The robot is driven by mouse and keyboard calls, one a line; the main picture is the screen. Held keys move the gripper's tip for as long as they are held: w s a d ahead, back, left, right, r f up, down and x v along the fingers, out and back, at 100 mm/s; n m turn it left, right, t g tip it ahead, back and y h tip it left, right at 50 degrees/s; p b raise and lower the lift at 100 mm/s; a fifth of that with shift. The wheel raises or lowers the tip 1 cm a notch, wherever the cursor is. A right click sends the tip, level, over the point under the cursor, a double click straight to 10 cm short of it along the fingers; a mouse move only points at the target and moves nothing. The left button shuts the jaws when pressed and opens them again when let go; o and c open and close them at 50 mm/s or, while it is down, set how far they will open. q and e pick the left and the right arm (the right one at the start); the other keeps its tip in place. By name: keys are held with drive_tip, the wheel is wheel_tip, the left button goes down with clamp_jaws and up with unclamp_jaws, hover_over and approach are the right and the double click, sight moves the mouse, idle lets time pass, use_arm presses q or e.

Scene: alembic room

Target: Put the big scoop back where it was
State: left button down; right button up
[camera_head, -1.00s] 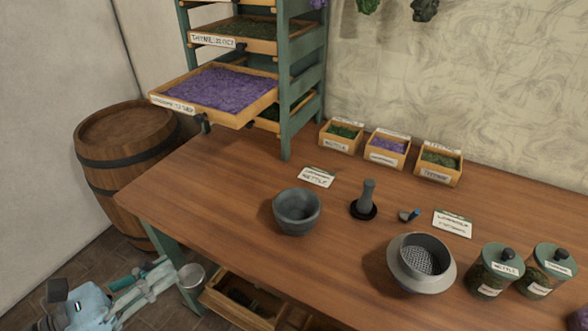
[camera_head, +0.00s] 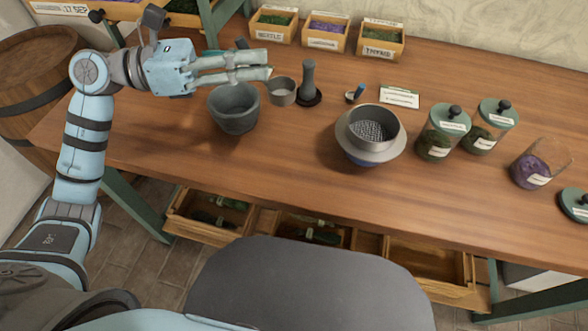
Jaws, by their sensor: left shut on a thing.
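My left gripper (camera_head: 266,73) is shut on the big scoop, over the back left of the table. The scoop's grey, round, cup-like bowl (camera_head: 282,91) shows just past the fingertips, between the mortar and the pestle. Its handle is mostly hidden by the fingers. I cannot tell whether the bowl touches the table or hangs above it. My right gripper is not in view. Open drawers show under the table's front edge: the left one (camera_head: 180,228) and the middle one hold dark tools with green parts, and the right one (camera_head: 462,287) looks empty.
The grey mortar (camera_head: 234,118) stands just below the gripper, the pestle (camera_head: 308,80) to its right. A sieve (camera_head: 372,148) sits on a bowl, with jars (camera_head: 443,143) further right. Labelled boxes (camera_head: 325,40) line the back. The table's front is clear.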

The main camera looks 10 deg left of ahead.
use_arm(q)
drive_tip(key=shift+m+g, duration=0.3)
drive_tip(key=shift+g, duration=0.1)
drive_tip(key=f+b, duration=0.1)
drive_tip(key=f, duration=0.5)
drive_tip(key=f+b, duration=0.2)
drive_tip(key=f, duration=0.3)
drive_tip(key=w+d+f+b, duration=0.1)
drive_tip(key=f, duration=0.5)
drive_tip(key=shift+d+f+b, duration=0.1)
drive_tip(key=shift+f+b, duration=0.2)
drive_tip(key=shift+f, duration=0.05)
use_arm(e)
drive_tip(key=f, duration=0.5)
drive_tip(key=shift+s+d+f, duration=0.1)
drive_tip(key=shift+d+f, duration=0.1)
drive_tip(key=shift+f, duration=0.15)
use_arm(q)
drive_tip(key=shift+f+b, duration=0.2)
drive_tip(key=shift+b, duration=0.15)
drive_tip(key=c, duration=1.6)
unclamp_jaws()
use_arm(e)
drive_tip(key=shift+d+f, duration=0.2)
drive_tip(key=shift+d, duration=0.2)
use_arm(q)
drive_tip(key=shift+r, duration=0.1)
